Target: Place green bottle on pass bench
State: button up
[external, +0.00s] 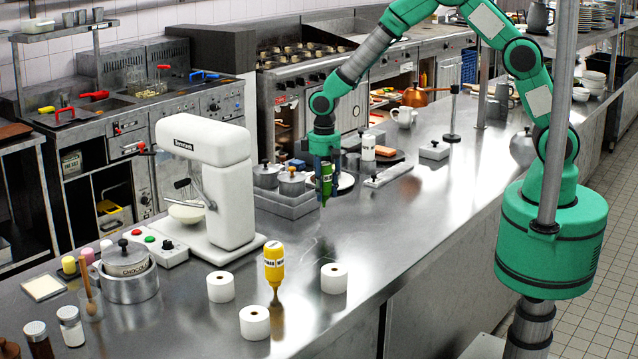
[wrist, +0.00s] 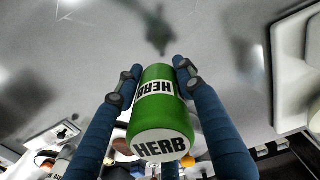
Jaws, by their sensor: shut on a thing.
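The green bottle (wrist: 160,115) with a "HERB" label is between the fingers of my gripper (wrist: 157,78) in the wrist view. The fingers are shut on its sides. A dark blurred reflection or shadow lies on the steel beyond the bottle in the wrist view. Whether the bottle's lower end touches the bench is hard to tell. No label in view marks the pass bench.
A grey tray (external: 285,205) with lidded pots stands left of my gripper, beside the white mixer (external: 205,180). A yellow bottle (external: 274,265) stands nozzle down among white rolls (external: 255,322). A white bottle (external: 368,147) stands behind. Bare steel lies right and in front.

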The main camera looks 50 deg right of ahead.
jog(key=w+d+b, duration=0.2)
jog(key=d, duration=0.7)
jog(key=w+d+m+b, duration=0.1)
jog(key=w+d, duration=0.1)
jog(key=d, duration=0.8)
jog(key=shift+w+d+r+b, duration=0.15)
jog(key=shift+r+b, duration=0.05)
jog(key=shift+b, duration=0.15)
jog(key=shift+m, duration=0.8)
jog(key=d+b, duration=0.1)
jog(key=d, duration=0.5)
jog(key=s+d+b, duration=0.1)
jog(key=d, duration=0.4)
jog(key=d+b, duration=0.1)
jog(key=d, duration=0.5)
jog(key=shift+s+d+r, duration=0.15)
jog(key=shift+d+r, duration=0.15)
jog(key=shift+d, duration=0.05)
jog(key=w+d+r+p, duration=0.1)
jog(key=w+p, duration=0.2)
jog(key=w, duration=0.6)
jog(key=w+d+r+n+p, duration=0.1)
jog(key=w+p, duration=0.3)
jog(key=w, duration=0.5)
jog(key=shift+w+d+r, duration=0.35)
jog(key=shift+d+r, duration=0.25)
jog(key=shift+d, duration=0.1)
jog(key=shift+f, duration=0.1)
notch_tip(320, 180, down, 6)
jog(key=shift+f, duration=0.1)
